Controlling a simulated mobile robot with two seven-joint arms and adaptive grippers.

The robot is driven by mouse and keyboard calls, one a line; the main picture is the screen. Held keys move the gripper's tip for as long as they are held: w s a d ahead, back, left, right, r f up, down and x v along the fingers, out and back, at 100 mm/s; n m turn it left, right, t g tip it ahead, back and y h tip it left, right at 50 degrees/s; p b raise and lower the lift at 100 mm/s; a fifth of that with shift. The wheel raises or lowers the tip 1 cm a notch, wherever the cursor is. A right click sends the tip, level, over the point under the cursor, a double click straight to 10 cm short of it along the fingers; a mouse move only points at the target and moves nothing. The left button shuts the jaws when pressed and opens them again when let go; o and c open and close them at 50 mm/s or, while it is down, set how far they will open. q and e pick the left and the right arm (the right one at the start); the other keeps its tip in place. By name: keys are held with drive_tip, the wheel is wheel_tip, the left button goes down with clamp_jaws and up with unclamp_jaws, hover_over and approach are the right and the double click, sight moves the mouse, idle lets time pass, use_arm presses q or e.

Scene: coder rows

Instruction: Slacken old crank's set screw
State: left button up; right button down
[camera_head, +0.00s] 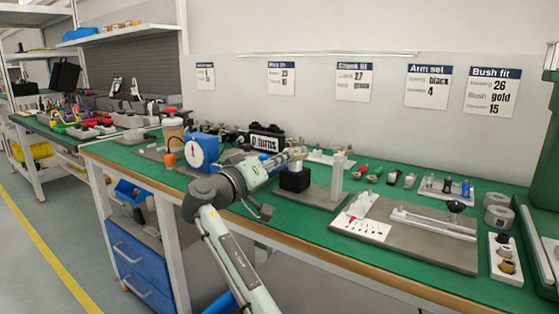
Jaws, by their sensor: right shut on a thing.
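My right gripper (283,161) reaches over the green bench from the front. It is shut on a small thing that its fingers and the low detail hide. Its tip is beside a pale, brass-coloured round part (298,153) above a black block (294,180). I cannot tell whether they touch, or whether this part is the old crank. The block stands on a grey plate (318,197) with a white upright post (337,176). No set screw can be made out. A black sign (265,142) behind reads "0 turns". My left gripper is not in view.
At right lies a grey board (415,245) with a white plate (361,229) and a long pale bar (432,222). Small tools (375,174) lie behind it. A white holder (505,271) stands near the front edge.

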drive_tip(key=c, duration=1.4)
unclamp_jaws()
drive_tip(key=v, duration=1.2)
